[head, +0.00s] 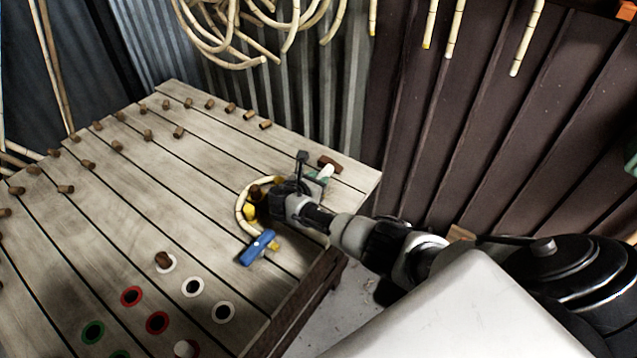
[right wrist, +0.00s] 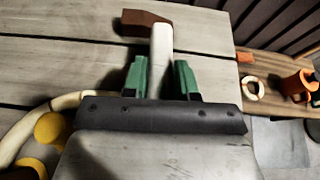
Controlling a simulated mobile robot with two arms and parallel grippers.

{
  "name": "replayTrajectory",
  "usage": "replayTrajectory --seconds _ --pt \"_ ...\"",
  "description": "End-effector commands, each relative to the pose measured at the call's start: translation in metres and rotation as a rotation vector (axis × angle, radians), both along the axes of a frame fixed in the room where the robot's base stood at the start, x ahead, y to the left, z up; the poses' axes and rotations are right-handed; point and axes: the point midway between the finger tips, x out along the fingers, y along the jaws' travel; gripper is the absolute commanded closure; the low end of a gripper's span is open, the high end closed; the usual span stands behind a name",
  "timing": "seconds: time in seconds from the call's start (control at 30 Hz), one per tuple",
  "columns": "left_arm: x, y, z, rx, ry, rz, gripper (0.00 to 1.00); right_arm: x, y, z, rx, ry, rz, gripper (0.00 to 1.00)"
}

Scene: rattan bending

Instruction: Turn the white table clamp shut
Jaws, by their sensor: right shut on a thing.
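The white table clamp (right wrist: 161,45) shows in the right wrist view as an upright white bar between my green fingertips. In the head view only a small white part of the clamp (head: 327,170) shows beside the gripper. My right gripper (right wrist: 160,82) is shut on it, with a finger on each side. In the head view my right gripper (head: 316,178) is at the table's right side and hides most of the clamp. A brown block (right wrist: 145,22) sits at the clamp's far end. My left gripper is not in view.
A pale rattan cane (head: 241,208) curves around yellow pegs (head: 250,211) on the plank table (head: 215,170). A blue clamp (head: 258,248) stands at its near end. Several brown pegs and coloured ringed holes dot the table. A side shelf (right wrist: 262,65) holds an orange item.

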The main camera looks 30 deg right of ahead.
Motion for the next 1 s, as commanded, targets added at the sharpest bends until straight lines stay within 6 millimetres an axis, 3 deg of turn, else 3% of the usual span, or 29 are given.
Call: replayTrajectory --seconds 0.67,0.7,0.73,1.0 --pt "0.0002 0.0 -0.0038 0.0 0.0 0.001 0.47 0.0015 -0.0009 0.0014 -0.002 -0.002 -0.061 0.96" --pt "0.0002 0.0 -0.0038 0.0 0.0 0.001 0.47 0.0015 -0.0009 0.0014 -0.002 -0.002 -0.061 0.68" --pt "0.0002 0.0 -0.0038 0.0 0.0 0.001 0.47 0.0016 -0.0009 0.0014 -0.002 -0.002 -0.06 0.63" --pt "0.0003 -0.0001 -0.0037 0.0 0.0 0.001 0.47 0.0012 0.0002 0.0009 -0.002 -0.001 -0.059 0.62"
